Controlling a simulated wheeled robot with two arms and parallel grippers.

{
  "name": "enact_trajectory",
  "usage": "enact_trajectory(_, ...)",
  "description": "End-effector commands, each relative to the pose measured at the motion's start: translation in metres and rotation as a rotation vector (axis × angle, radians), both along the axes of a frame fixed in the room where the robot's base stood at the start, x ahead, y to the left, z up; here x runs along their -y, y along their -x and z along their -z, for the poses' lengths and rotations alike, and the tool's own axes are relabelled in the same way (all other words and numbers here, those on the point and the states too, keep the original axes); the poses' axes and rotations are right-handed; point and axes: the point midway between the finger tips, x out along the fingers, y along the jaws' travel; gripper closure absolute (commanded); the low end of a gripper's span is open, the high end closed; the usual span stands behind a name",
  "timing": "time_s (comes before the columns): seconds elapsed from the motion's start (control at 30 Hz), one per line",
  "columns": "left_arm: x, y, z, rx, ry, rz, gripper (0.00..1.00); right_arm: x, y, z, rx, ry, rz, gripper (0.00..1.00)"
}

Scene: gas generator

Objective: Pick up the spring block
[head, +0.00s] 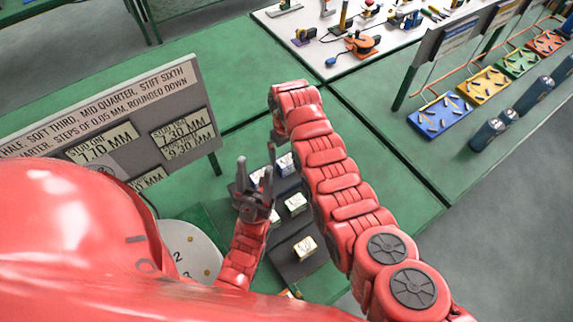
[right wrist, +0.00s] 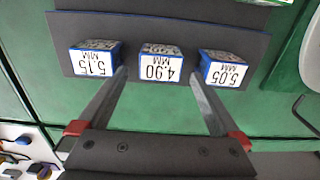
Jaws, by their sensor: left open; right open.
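Three blue blocks with white number labels stand in a row on a dark tray (right wrist: 200,25) in the right wrist view: a 5.15 MM block (right wrist: 92,65), a 4.90 MM block (right wrist: 161,72) and a 5.05 MM block (right wrist: 224,72). I cannot tell which is the spring block. My right gripper (right wrist: 157,74) is open and empty, its fingertips spread around the front of the 4.90 block. In the head view my arm hides most of it. My left gripper (head: 255,175) is open, fingers pointing up beside the tray, and looks empty.
A sign board (head: 120,110) with millimetre figures stands at the left. A white-topped block (head: 295,203) and a yellowish block (head: 305,247) sit on dark trays nearer me. A round numbered plate (head: 190,248) lies left of them. Tools on a white board (head: 310,55) lie beyond.

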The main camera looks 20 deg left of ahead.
Motion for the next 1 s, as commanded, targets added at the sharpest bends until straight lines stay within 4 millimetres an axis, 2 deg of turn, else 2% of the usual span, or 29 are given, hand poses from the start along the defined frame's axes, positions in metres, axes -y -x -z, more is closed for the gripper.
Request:
enact_trajectory(0.03,0.0,0.0,0.006,0.0,0.0,0.0,0.5,0.0,0.001,0.009,-0.002,0.002,0.0,0.0)
enact_trajectory(0.27,0.0,0.0,0.009,0.0,0.0,0.0,0.5,0.0,-0.001,0.02,0.004,-0.002,0.001,0.0)
enact_trajectory(0.53,0.0,0.0,0.034,0.0,0.0,0.0,0.5,0.0,0.0,0.064,0.003,-0.003,0.0,0.0)
enact_trajectory(0.77,0.0,0.0,0.032,0.0,0.0,0.0,0.5,0.001,0.0,0.064,0.003,-0.003,0.001,0.0)
enact_trajectory(0.83,0.0,0.0,0.032,0.0,0.0,0.0,0.5,0.001,0.0,0.064,0.003,-0.003,0.001,0.07)
enact_trajectory(1.0,0.0,0.0,0.032,0.0,0.0,0.0,0.5,0.001,0.001,0.065,0.003,-0.003,0.001,0.38)
